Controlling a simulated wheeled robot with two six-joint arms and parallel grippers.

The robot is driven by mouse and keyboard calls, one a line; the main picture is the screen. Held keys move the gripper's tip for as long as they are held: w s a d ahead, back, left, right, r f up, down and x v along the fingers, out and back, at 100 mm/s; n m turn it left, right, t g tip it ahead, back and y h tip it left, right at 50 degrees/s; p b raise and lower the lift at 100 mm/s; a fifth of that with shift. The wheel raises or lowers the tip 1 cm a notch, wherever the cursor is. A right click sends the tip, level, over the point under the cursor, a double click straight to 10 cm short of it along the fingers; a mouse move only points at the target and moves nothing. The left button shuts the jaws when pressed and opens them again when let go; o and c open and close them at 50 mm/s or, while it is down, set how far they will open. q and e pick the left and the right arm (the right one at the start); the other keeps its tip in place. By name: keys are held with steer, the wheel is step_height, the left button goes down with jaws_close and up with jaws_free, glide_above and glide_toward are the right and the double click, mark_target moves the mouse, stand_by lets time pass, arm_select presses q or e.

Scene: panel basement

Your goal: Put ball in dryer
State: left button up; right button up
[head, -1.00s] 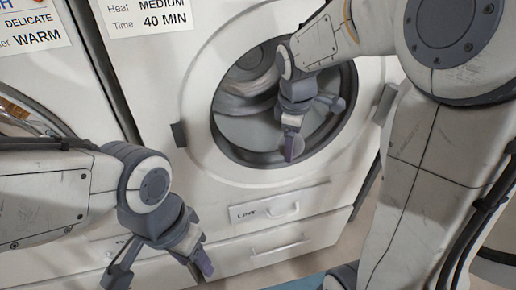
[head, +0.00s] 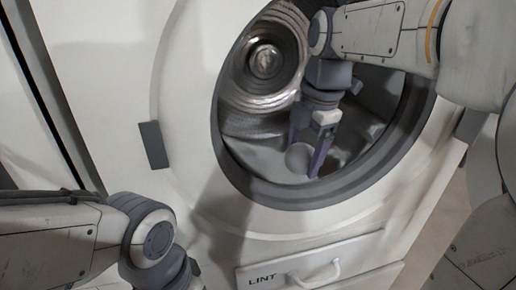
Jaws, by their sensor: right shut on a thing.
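The white dryer (head: 185,100) fills most of the head view. Its round opening (head: 375,180) shows a shiny metal drum (head: 264,62) inside. My right arm reaches across from the right, and my right gripper (head: 304,152) points down in front of or inside the lower part of the opening; the depth is hard to tell. Its purple fingers are shut on a small pale grey ball (head: 299,158). The fingertips of my left gripper are below the bottom edge of the picture; only my left forearm and wrist show.
A drawer marked LINT (head: 310,268) with a handle is below the opening. A dark hinge-like block (head: 153,144) is on the dryer front, left of the rim. A strip of floor (head: 432,240) shows at the lower right.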

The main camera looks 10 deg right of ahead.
steer(key=w+f+b, duration=0.1)
steer(key=w+f, duration=0.1)
steer(key=w, duration=0.1)
steer(key=w+d+f+b, duration=0.1)
steer(key=w+f, duration=0.1)
steer(key=w, duration=0.2)
steer(key=w+f+b, duration=0.2)
steer(key=w+f, duration=0.1)
steer(key=w, duration=0.1)
steer(key=shift+w+d, duration=0.2)
step_height(320, 180, down, 4)
steer(key=b, duration=0.3)
steer(key=shift+r, duration=0.1)
steer(key=shift+f, duration=0.25)
steer(key=o, duration=1.2)
steer(key=shift+s+d+r+p, duration=0.1)
steer(key=shift+s+r+p, duration=0.3)
steer(key=shift+r+p, duration=1.15)
steer(key=shift+s+d+r+p, duration=0.1)
steer(key=shift+s+r+p, duration=0.4)
steer(key=shift+r, duration=2.05)
steer(key=shift+s+d+r+p, duration=0.1)
steer(key=shift+s+r+p, duration=0.15)
steer(key=shift+r+p, duration=1.35)
steer(key=shift+r+b, duration=0.4)
steer(key=shift+b, duration=0.05)
